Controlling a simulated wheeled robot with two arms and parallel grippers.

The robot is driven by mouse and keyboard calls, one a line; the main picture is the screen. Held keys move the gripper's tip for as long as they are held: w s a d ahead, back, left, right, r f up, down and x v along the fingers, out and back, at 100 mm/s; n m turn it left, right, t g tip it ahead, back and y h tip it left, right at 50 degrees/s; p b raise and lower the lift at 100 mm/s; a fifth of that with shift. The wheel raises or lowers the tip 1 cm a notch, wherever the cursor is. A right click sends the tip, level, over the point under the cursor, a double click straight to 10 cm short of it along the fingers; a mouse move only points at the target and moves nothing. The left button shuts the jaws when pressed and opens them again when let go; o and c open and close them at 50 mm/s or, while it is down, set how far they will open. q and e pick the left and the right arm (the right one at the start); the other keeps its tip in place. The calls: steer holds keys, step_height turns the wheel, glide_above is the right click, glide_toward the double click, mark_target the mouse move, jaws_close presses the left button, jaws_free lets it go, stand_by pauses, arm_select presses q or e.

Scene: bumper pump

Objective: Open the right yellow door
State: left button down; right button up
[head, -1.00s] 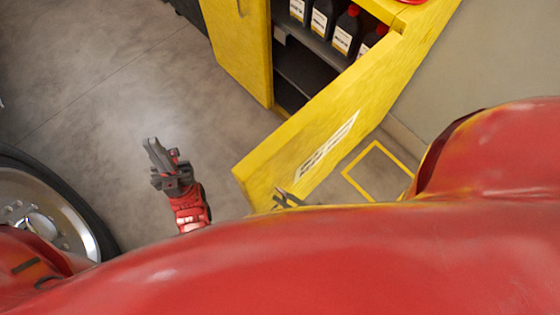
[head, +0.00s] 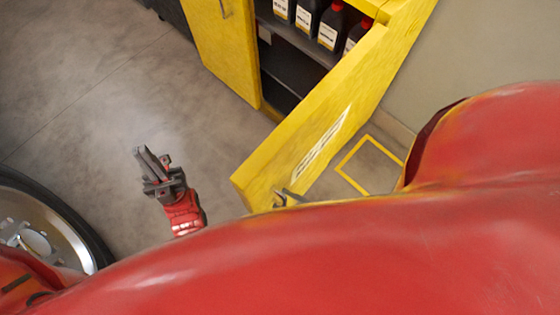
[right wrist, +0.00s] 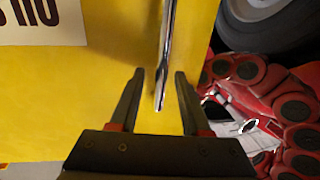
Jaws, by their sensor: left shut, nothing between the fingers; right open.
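The right yellow door (head: 330,110) stands open, swung out from the cabinet toward me, with a white label on its outer face. Its metal bar handle (right wrist: 166,50) shows in the right wrist view. My right gripper (right wrist: 160,88) is open, and the lower end of the handle appears between its fingers; I cannot tell whether they touch it. In the head view only the tip of the right gripper (head: 290,198) shows by the door's near edge, the rest hidden by my red body. My left gripper (head: 140,152) is shut and empty over the floor, left of the door.
The left yellow door (head: 225,50) is at the cabinet's other side. Several dark bottles (head: 305,15) stand on a shelf inside. A wheel (head: 60,225) is at the left. Bare floor (head: 95,110) lies between wheel and cabinet. A yellow square (head: 370,165) marks the floor by the wall.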

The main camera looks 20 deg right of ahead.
steer(key=b+v, duration=0.2)
steer(key=v, duration=1.3)
